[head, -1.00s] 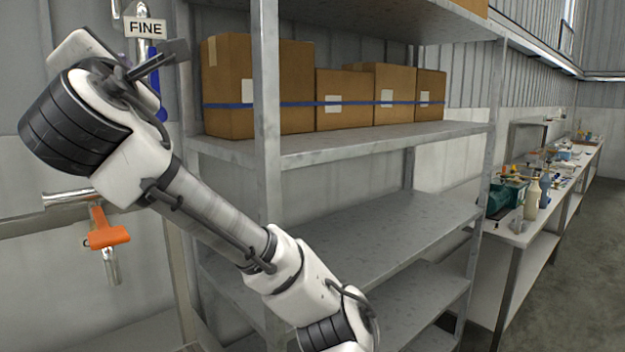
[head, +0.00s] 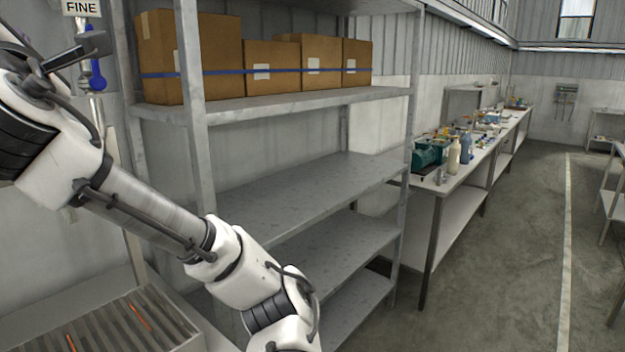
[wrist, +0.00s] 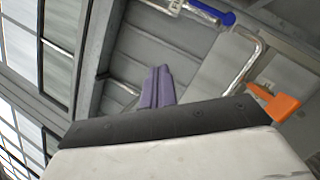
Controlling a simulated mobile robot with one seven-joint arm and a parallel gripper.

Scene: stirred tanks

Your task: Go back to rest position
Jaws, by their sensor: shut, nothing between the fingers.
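My gripper (wrist: 157,88) shows in the wrist view as two purple-grey fingers pressed together, with nothing between them. It points into open air, apart from the pipes and handles around it. In the head view my white and dark arm runs from the bottom centre up to the left edge. The fingers cannot be made out there.
A metal shelf rack (head: 300,197) with several cardboard boxes (head: 270,68) stands behind my arm. A blue valve handle (head: 96,74) hangs by the FINE sign (head: 81,7). An orange handle (wrist: 275,102) shows in the wrist view. A cluttered bench (head: 447,186) and clear floor lie right.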

